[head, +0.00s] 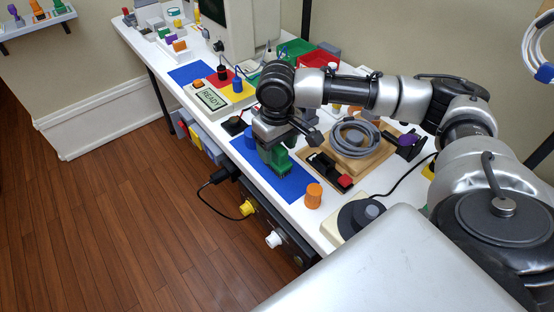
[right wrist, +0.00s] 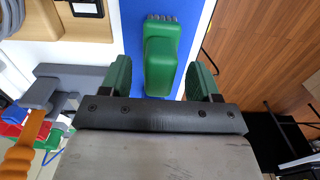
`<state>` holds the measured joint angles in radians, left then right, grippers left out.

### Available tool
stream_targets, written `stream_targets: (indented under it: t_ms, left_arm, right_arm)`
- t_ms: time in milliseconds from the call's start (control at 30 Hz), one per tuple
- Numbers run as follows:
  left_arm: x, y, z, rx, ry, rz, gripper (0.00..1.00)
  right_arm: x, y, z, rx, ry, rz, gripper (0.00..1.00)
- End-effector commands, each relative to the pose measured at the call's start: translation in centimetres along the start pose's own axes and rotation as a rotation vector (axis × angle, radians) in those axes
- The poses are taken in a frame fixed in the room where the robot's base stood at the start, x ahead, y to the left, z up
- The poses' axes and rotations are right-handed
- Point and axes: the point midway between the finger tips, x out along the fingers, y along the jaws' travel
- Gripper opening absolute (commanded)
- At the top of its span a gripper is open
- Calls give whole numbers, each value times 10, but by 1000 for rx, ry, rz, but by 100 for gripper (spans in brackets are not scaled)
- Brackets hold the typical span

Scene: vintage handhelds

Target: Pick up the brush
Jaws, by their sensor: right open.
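The brush (right wrist: 162,60) is a green block with a narrower green part and grey bristles, lying on a blue mat (right wrist: 188,30) in the right wrist view. My right gripper (right wrist: 160,72) is open, with one green finger on each side of the brush's near end. A gap shows on both sides, so the fingers look clear of it. In the head view my right gripper (head: 272,138) points down over the blue mat (head: 298,184), with the green brush (head: 282,164) at its tip, partly hidden by the gripper. My left gripper is not in view.
An orange cylinder (head: 313,195) stands just right of the mat. A wooden board (head: 372,160) with a coiled grey cable lies behind. A blue cylinder (head: 250,133) is close left of the gripper. A panel reading READY (head: 211,99) and a beige machine (head: 240,40) are farther left.

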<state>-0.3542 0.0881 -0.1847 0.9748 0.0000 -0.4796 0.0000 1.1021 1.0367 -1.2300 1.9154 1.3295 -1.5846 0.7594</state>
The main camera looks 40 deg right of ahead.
Motion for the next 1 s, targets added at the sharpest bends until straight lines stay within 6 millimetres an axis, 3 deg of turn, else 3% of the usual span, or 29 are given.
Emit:
stream_targets:
  t_ms: [133,400,700,1000]
  left_arm:
    - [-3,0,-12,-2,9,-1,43]
    - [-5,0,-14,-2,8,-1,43]
    - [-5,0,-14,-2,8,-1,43]
    - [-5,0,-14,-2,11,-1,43]
  right_arm:
    - [18,0,0,-1,0,0,62]
    - [20,0,0,-1,0,0,62]
    - [19,0,0,-1,1,0,17]
    - [16,0,0,-1,2,0,17]
